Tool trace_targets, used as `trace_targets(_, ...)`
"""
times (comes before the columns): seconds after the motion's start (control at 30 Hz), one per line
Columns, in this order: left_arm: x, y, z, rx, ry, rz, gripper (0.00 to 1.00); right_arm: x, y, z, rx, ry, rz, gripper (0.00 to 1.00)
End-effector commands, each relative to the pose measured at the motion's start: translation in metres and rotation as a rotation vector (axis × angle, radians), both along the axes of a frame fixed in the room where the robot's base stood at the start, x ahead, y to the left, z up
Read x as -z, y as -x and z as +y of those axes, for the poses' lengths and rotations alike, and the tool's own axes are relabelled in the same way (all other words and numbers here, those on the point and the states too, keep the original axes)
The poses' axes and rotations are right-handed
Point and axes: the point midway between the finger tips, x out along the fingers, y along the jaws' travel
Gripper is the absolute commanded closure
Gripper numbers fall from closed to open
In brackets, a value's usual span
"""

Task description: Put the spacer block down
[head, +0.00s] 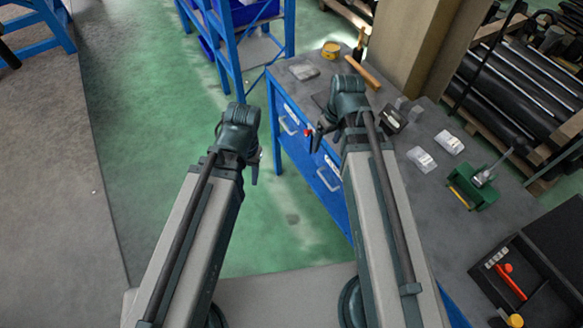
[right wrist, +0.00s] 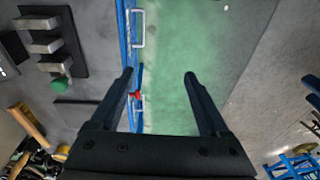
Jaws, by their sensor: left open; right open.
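Several grey metal blocks (right wrist: 44,45) sit in a row on a black holder at the left of the right wrist view. In the head view, small grey blocks (head: 414,113) show on the bench just right of my right wrist. I cannot tell which of them is the spacer block. My right gripper (right wrist: 159,76) is open and empty, with the bench's front edge and the green floor beyond its fingers. In the head view it is mostly hidden by its own wrist. My left gripper (head: 254,166) is open over the green floor, left of the bench, with nothing visible in it.
The grey-topped bench (head: 455,215) with blue drawers runs along the right. It carries white-labelled packs (head: 421,159), a green vise (head: 473,187), an open black toolbox (head: 520,275) and a yellow tin (head: 331,50). A blue rack (head: 229,45) stands behind. The green floor left of the bench is clear.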

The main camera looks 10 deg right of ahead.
Motion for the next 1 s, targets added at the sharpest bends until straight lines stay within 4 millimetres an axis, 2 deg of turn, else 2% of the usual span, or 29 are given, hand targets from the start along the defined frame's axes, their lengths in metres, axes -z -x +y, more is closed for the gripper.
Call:
trace_targets(0.03,0.0,0.0,0.0,0.0,0.0,0.0,0.5,0.001,0.015,0.027,-0.011,0.024,0.027,0.21)
trace_targets(0.1,0.0,0.0,0.0,0.0,0.0,0.0,0.5,0.002,0.031,0.053,-0.002,0.061,0.057,0.21)
trace_targets(0.2,0.0,0.0,0.0,0.0,0.0,0.0,0.5,0.002,0.052,0.082,0.012,0.112,0.086,0.21)
trace_targets(0.33,0.0,0.0,0.0,0.0,0.0,0.0,0.5,0.001,0.072,0.106,0.031,0.165,0.104,0.21)
trace_targets(0.5,0.0,0.0,0.0,0.0,0.0,0.0,0.5,0.0,0.084,0.118,0.045,0.199,0.109,0.21)
trace_targets(0.83,0.001,0.0,0.0,0.0,0.0,0.0,0.5,0.001,0.084,0.12,0.05,0.203,0.109,0.21)
trace_targets(1.0,0.019,0.0,0.0,0.0,0.0,0.0,0.5,0.02,0.084,0.119,0.05,0.201,0.109,0.21)
